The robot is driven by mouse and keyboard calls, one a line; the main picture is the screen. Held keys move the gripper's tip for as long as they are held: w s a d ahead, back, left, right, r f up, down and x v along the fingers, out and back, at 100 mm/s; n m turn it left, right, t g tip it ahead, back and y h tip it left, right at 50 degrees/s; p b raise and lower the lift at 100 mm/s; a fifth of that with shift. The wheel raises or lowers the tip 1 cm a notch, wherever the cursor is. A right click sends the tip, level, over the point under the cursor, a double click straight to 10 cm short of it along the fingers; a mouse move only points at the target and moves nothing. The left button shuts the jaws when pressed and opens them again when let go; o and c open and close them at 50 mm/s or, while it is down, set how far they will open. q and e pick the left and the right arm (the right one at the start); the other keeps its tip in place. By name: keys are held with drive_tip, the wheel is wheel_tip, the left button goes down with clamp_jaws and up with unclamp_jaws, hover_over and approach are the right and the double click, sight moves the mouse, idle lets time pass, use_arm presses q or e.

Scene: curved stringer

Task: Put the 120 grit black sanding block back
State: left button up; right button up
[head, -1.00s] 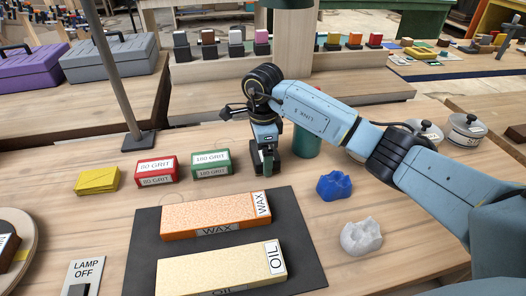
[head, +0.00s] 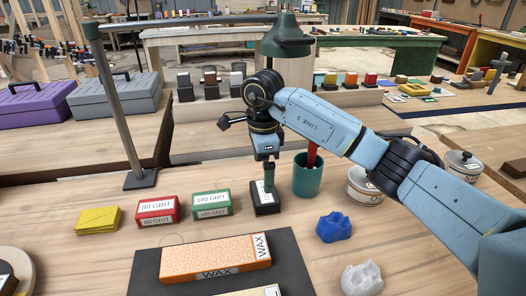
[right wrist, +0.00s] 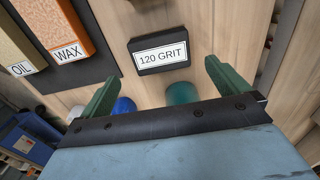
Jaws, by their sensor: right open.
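The black 120 grit sanding block (head: 266,204) sits on the wooden table in line with the red 80 grit block (head: 157,210) and the green 180 grit block (head: 211,204), to the right of them. My right gripper (head: 269,186) is above the black block, pointing down. In the right wrist view the block (right wrist: 161,55) lies beyond the two green fingertips, its 120 GRIT label facing up and clear of both fingers. The gripper (right wrist: 161,72) is open and empty. My left gripper is out of view.
A teal cup (head: 308,178) holding a red item stands close right of the gripper. A lamp pole (head: 118,110) rises at the left. Yellow sheets (head: 98,220), the wax block (head: 215,259) and a blue lump (head: 333,228) lie nearby.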

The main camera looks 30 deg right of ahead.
drive_tip(key=shift+r, duration=1.7)
